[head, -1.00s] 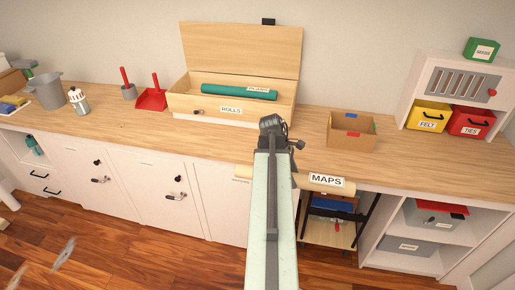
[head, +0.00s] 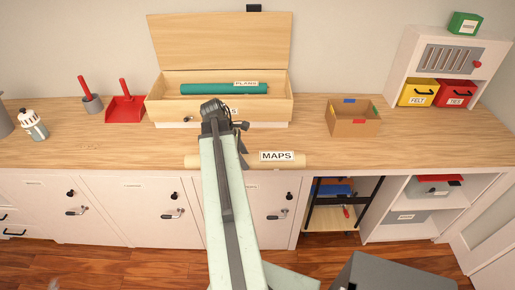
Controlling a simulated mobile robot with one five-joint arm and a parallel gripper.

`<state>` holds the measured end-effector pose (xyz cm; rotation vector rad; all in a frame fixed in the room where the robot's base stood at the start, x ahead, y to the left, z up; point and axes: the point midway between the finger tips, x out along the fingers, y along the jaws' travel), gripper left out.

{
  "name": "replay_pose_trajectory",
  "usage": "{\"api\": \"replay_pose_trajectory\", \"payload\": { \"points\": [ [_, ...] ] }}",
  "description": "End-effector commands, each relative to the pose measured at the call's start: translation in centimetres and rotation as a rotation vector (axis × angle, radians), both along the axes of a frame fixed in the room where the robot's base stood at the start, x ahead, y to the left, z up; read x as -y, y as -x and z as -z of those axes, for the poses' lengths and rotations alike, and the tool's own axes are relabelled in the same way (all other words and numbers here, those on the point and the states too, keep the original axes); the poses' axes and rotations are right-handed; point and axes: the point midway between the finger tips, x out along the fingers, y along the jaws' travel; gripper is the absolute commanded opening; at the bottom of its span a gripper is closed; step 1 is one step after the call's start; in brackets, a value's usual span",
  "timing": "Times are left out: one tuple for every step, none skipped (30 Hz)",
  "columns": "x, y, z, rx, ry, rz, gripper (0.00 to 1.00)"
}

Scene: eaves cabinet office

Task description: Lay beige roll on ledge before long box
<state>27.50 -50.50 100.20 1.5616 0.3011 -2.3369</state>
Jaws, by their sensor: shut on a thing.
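The beige roll (head: 276,163) with a MAPS label lies level across the picture, over the front edge of the wooden ledge (head: 400,152). My gripper (head: 243,156) is shut on it near its middle. My arm hides part of the roll and the fingertips. I cannot tell whether the roll touches the ledge. The long box (head: 278,108), pale wood with its lid up, stands behind the roll at the back of the ledge. A green roll (head: 215,89) labelled PLANS lies in it. My arm covers most of the box's front label.
A small open carton (head: 355,123) stands right of the long box. A white shelf unit (head: 440,62) with yellow and red drawers is at the right. Bare ledge lies between the box and the roll.

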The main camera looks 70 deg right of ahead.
Motion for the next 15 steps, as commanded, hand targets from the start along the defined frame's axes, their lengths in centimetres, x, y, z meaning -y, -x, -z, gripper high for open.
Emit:
{"api": "replay_pose_trajectory", "payload": {
  "points": [
    [0.0, 0.1, 0.0, 0.0, -0.001, 0.001, 0.0],
    [0.0, 0.1, 0.0, 0.0, 0.0, 0.002, 0.0],
    [0.1, 0.1, 0.0, 0.0, 0.0, 0.003, 0.0],
    [0.1, 0.2, 0.0, 0.0, 0.0, 0.003, 0.0],
    [0.1, 0.2, 0.0, 0.0, 0.0, 0.003, 0.0],
    [0.1, 0.2, 0.0, 0.0, 0.0, 0.004, 0.0],
    [0.3, 0.2, 0.0, 0.0, 0.0, 0.004, 0.0],
    [0.6, 0.2, 0.1, 0.0, 0.0, 0.005, 0.0],
    [1.2, 0.2, 0.1, 0.0, 0.0, 0.005, 0.0],
    [1.9, 0.2, 0.2, 0.0, 0.0, 0.007, 0.0],
    [2.8, 0.3, 0.3, 0.0, 0.0, 0.009, 0.0],
    [4.0, 0.3, 0.5, 0.0, 0.0, 0.009, 0.0],
    [5.0, 0.3, 0.6, 0.0, 0.0, 0.009, 0.0],
    [6.0, 0.4, 0.7, 0.0, 0.0, 0.009, 0.0],
    [7.3, 0.4, 0.8, 0.0, 0.0, 0.009, 0.0]
  ]
}}
